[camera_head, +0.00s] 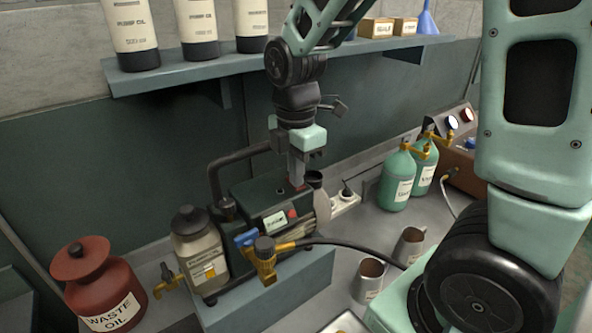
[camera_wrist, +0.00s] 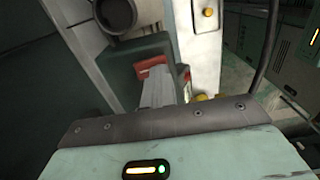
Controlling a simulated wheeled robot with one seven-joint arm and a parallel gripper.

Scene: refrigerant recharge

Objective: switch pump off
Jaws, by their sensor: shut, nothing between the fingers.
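The vacuum pump (camera_head: 262,215), dark green and black with a carry handle and a glass jar at its left end, stands on a grey-blue block on the bench. My gripper (camera_head: 297,184) points down over the right end of the pump's top. It is shut, with nothing between the fingers. In the wrist view a red rocker switch (camera_wrist: 152,70) sits on the pump's dark housing, right by the tips of my closed fingers (camera_wrist: 157,82). I cannot tell whether the fingertips touch it. In the head view my gripper mostly hides the switch.
A power strip (camera_head: 345,203) lies behind the pump. Two green cylinders (camera_head: 398,180) stand to the right. Metal cups (camera_head: 371,278) stand in front, near a black hose. A red waste oil jar (camera_head: 98,285) is at left. A shelf (camera_head: 215,68) with bottles hangs above.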

